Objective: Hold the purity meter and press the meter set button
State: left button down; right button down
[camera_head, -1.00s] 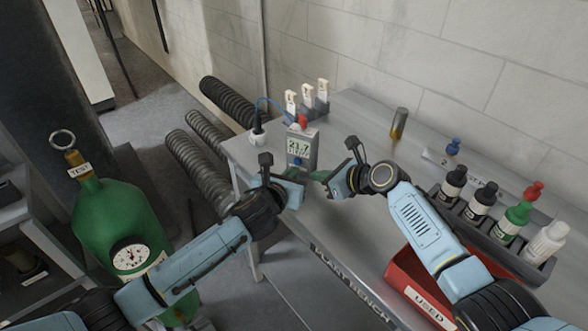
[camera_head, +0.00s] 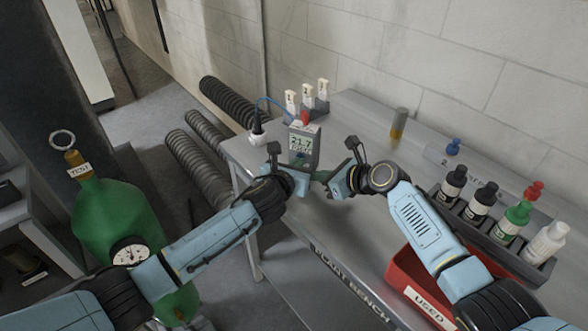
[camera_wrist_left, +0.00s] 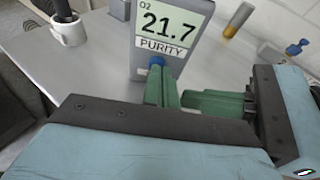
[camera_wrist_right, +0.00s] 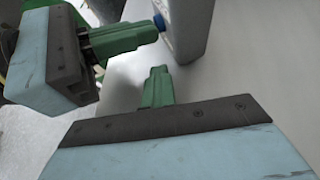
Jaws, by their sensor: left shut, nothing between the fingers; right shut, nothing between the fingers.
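The grey purity meter (camera_head: 305,141) stands on the bench, its screen reading 21.7. It also shows in the left wrist view (camera_wrist_left: 198,22), with a blue button (camera_wrist_left: 156,62) below its PURITY label. My left gripper (camera_wrist_left: 164,82) is shut and empty, its green fingertips at the front of the meter. In the right wrist view its tip is touching or almost touching the blue button (camera_wrist_right: 159,22). My right gripper (camera_wrist_right: 159,72) is shut and empty, near the meter's lower front and apart from it.
A white socket block with a black plug (camera_head: 257,134) and a rack of white cartridges (camera_head: 307,107) stand by the meter. Bottles fill a rack (camera_head: 455,207) at right; a red USED bin (camera_head: 398,278) is in front. A green cylinder (camera_head: 112,212) stands at left.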

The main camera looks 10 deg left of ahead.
dwell(0.4)
pick_arm(q)
jog(key=shift+w+d, duration=0.1)
jog(key=shift+w, duration=0.25)
jog(key=shift+s, duration=0.7)
jog(key=v, duration=1.2)
jog(key=shift+s+f, duration=0.3)
jog(key=shift+s, duration=0.1)
dwell(2.3)
